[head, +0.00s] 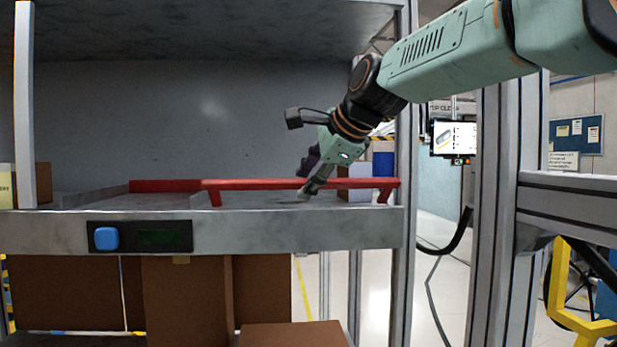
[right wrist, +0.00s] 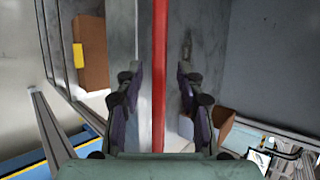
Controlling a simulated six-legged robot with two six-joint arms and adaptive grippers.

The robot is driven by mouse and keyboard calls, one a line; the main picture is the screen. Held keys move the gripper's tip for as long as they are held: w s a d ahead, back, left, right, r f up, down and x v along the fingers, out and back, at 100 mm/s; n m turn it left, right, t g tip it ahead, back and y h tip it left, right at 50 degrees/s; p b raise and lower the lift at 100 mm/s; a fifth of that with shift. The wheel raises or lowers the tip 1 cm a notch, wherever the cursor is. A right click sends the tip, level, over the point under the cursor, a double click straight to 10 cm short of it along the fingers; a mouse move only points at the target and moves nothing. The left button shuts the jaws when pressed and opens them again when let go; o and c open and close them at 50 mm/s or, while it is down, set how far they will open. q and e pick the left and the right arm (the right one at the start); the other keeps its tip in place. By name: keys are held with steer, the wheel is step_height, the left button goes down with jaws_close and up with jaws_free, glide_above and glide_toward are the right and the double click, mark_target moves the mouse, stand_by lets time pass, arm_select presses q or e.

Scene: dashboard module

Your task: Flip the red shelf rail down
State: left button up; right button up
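The red shelf rail (head: 245,184) stands raised on short end legs along the front edge of the grey shelf (head: 60,225). My right gripper (head: 312,178) comes down from the upper right onto the right half of the rail. In the right wrist view, the rail (right wrist: 160,75) runs lengthwise between the two spread fingers of the right gripper (right wrist: 160,85). A gap shows between the rail and each finger. The gripper is open and holds nothing. My left gripper is not in view.
Another red bar (head: 160,186) lies farther back at the left. A panel with a blue button (head: 107,238) sits on the shelf front. A grey post (head: 400,140) stands at the rail's right end. Brown boxes (head: 190,295) are below. The shelf space left of the gripper is clear.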

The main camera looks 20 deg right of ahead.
steer(key=shift+a, duration=0.2)
steer(key=shift+c, duration=0.8)
steer(key=shift+s+d+r, duration=0.15)
steer(key=shift+s, duration=0.15)
steer(key=c, duration=0.4)
jaws_close()
step_height(320, 180, down, 6)
steer(key=s+n+t+b, duration=0.2)
steer(key=t+b, duration=0.6)
steer(key=b, duration=2.9)
steer(key=shift+s+a+r+n, duration=0.15)
steer(key=shift+s+a+n, duration=0.1)
steer(key=shift+a+n, duration=0.15)
steer(key=shift+b, duration=0.3)
